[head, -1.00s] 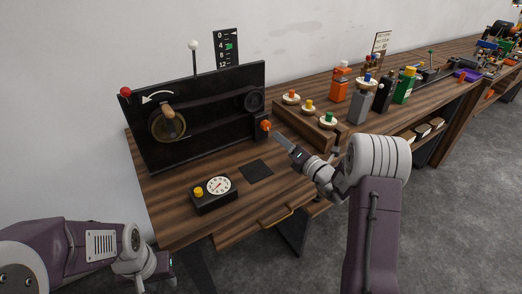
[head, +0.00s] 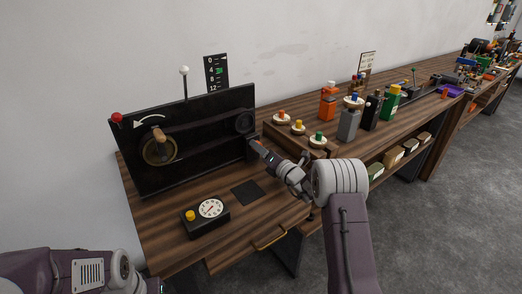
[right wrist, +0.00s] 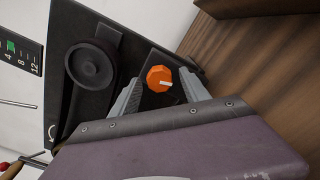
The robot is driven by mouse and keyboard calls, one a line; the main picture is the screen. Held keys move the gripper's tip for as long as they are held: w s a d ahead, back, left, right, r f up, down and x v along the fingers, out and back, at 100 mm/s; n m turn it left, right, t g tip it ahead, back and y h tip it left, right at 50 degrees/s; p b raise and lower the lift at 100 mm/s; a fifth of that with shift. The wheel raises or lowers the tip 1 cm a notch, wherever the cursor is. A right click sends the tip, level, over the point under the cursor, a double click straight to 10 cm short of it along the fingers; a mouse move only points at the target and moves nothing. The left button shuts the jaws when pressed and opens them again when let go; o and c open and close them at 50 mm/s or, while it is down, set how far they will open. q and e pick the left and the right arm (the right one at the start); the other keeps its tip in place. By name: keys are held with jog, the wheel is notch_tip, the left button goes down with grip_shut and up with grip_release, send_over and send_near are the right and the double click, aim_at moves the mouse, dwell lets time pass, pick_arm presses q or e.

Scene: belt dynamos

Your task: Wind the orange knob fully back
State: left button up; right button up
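The orange knob (right wrist: 160,78) is on a small black block at the right end of the black panel (head: 190,140). It has a white pointer line. In the right wrist view, my right gripper (right wrist: 162,77) is open, with one finger on each side of the knob and a gap visible on both sides. In the head view, the right gripper (head: 259,147) is at the panel's right end and mostly hides the knob. My left gripper (head: 154,286) is low at the bottom edge, partly cut off, and its fingers cannot be made out.
The panel carries a crank wheel (head: 159,149), a pulley (right wrist: 91,65) and a belt. A scale board (head: 216,73) stands behind it. A dial box with a yellow button (head: 190,215) sits in front. Several coloured knobs and bottles stand on the bench to the right.

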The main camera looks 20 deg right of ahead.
grip_shut()
jog(key=shift+f+n+b, duration=0.2)
jog(key=shift+n+b, duration=0.3)
jog(key=shift+b, duration=0.35)
jog(key=n+b, duration=0.3)
jog(key=b, duration=0.2)
jog(key=n+b, duration=0.3)
jog(key=b, duration=0.1)
jog(key=n+b, duration=0.3)
jog(key=b, duration=0.2)
jog(key=shift+f+n+b, duration=0.25)
jog(key=shift+n+b, duration=0.05)
jog(key=n+b, duration=0.9)
jog(key=b, duration=0.1)
jog(key=shift+r+b, duration=0.15)
jog(key=shift+b, duration=0.25)
jog(key=n+b, duration=0.3)
jog(key=shift+n, duration=0.3)
jog(key=n+b, duration=0.2)
jog(key=n, duration=0.1)
jog(key=shift+n, duration=0.3)
jog(key=n+b, duration=0.2)
jog(key=n, duration=0.1)
jog(key=shift+r, duration=0.1)
jog(key=shift+n+b, duration=0.45)
jog(key=shift+n, duration=1.25)
